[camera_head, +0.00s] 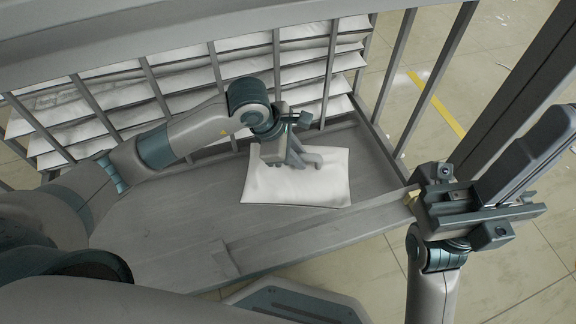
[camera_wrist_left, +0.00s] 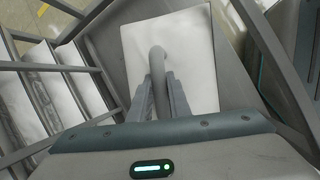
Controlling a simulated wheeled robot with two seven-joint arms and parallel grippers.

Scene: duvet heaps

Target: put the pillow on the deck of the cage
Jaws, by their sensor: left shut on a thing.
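The pillow (camera_head: 317,187) is a flat white square lying on the grey deck (camera_head: 150,260) of the cage, near its right end. It fills the upper middle of the left wrist view (camera_wrist_left: 195,75). My left gripper (camera_head: 298,160) is over the pillow, its fingers shut on a grey, rounded loop that stands up from it. In the left wrist view the loop sits between the two fingers (camera_wrist_left: 157,92). Whether the pillow's underside fully touches the deck is hard to see. My right gripper (camera_head: 480,212) is at the right, beyond the deck's edge, empty as far as shows; its finger gap is unclear.
More bars (camera_head: 393,75) rise at the right end. A raised rail (camera_head: 320,235) runs along the near edge. The deck's left part is bare. Tiled floor (camera_head: 500,85) lies outside.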

